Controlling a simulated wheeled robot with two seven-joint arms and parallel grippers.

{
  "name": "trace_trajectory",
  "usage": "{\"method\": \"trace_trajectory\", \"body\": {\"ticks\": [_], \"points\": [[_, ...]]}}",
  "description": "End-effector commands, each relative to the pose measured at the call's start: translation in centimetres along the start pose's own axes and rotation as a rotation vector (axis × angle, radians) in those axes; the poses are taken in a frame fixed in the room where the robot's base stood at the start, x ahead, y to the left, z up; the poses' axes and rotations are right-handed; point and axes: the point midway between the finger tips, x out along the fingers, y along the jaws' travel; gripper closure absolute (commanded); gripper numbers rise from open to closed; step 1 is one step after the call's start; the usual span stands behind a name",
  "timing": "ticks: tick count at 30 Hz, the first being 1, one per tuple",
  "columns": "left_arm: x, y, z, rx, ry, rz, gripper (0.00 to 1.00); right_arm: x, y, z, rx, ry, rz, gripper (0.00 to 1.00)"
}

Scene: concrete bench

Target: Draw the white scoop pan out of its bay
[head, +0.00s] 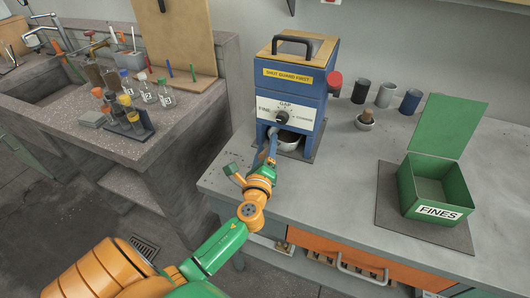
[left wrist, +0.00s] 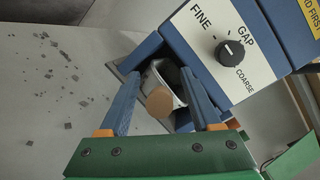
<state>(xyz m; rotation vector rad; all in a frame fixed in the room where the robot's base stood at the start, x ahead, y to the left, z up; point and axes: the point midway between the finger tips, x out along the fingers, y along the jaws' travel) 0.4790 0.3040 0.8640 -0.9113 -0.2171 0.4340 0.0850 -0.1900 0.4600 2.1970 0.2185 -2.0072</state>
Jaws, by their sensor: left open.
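The white scoop pan (left wrist: 155,78) sits in the bay low in the front of the blue mill (head: 294,97); its pale rim and dark inside also show in the head view (head: 289,144). The pan's round tan handle end (left wrist: 160,102) faces the left wrist camera. My left gripper (head: 272,135) is at the bay's front. It is open, with one blue finger on each side of the handle in the left wrist view (left wrist: 160,85). I cannot tell whether a finger touches it. My right gripper is out of view.
The mill's dial (left wrist: 230,51) is just above the bay. An open green FINES box (head: 437,211) stands on a dark mat at right. Several small cups (head: 384,95) stand behind. Dark crumbs (left wrist: 68,90) lie on the bench left of the mill. The bench between mill and box is clear.

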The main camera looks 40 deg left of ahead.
Motion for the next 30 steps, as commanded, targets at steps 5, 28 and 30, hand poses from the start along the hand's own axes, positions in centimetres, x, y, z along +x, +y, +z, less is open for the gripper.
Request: {"method": "trace_trajectory", "body": {"ticks": [5, 28, 30], "points": [[-0.01, 0.01, -0.01, 0.000, 0.000, 0.000, 0.36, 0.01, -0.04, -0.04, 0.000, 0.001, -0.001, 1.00], [-0.04, 0.02, -0.03, -0.001, 0.001, 0.001, 1.00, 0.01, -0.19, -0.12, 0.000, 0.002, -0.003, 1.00], [-0.04, 0.02, -0.04, -0.001, 0.001, 0.001, 1.00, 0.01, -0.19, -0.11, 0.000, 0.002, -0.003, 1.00]]}}
